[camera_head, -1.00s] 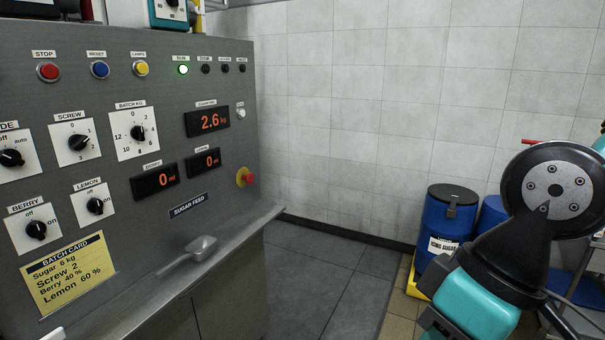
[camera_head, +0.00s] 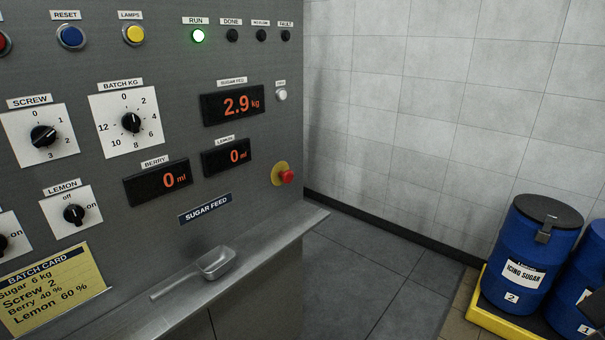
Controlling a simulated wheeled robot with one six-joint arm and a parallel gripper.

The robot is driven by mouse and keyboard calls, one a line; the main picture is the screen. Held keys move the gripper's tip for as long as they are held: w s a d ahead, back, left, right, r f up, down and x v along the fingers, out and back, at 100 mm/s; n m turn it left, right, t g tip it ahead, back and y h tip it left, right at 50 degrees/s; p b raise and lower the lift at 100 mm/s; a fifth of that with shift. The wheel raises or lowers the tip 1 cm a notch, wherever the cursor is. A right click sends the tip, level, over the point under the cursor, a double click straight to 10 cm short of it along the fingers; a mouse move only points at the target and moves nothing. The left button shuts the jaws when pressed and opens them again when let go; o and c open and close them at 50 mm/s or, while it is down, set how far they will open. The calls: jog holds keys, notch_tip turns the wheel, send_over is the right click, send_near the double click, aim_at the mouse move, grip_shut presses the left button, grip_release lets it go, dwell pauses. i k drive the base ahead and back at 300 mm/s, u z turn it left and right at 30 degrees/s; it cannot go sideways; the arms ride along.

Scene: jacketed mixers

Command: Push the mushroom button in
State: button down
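The red mushroom button (camera_head: 287,176) stands out from its yellow round base (camera_head: 278,173) at the right edge of the grey control panel (camera_head: 230,150), below and right of the displays. Nothing touches it. My gripper is not in view.
The sugar feed display (camera_head: 233,103) reads 2.9 kg and the green RUN lamp (camera_head: 198,36) is lit. A metal scoop (camera_head: 217,262) lies on the ledge (camera_head: 265,247) below the panel. Blue drums (camera_head: 531,255) stand on a yellow pallet at right. The floor between is clear.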

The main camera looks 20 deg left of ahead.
aim_at(287, 176)
jog(key=u, duration=0.45)
jog(key=i, duration=1)
jog(key=u, duration=0.65)
